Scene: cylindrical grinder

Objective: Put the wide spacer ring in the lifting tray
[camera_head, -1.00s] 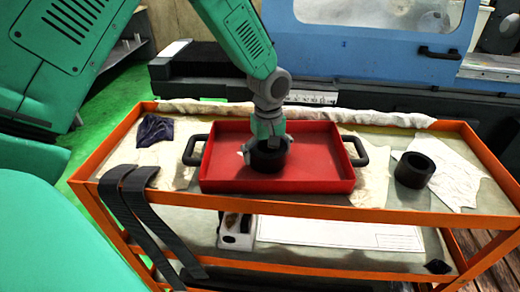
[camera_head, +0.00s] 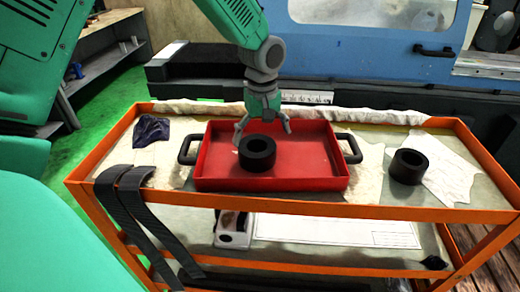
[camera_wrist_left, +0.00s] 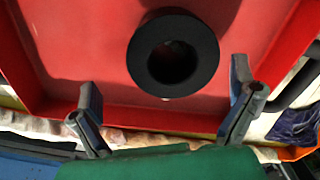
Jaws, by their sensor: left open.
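A black ring (camera_head: 257,153) sits in the red lifting tray (camera_head: 320,180), left of its middle. It also shows in the left wrist view (camera_wrist_left: 173,88), lying on the red floor of the tray (camera_wrist_left: 75,60). A second black ring (camera_head: 408,167) stands outside the tray on the cart top to the right. I cannot tell from their looks which is the wide spacer ring. My left gripper (camera_head: 262,130) is open and empty above and just behind the ring in the tray. Its two fingers (camera_wrist_left: 166,112) are spread apart in the left wrist view, clear of the ring. My right gripper is not in view.
The orange cart (camera_head: 330,211) has a raised rim. A dark blue cloth (camera_head: 152,130) lies at left, and black straps (camera_head: 125,200) hang over the front left. The tray has black handles (camera_head: 349,148). A blue machine (camera_head: 370,50) stands behind.

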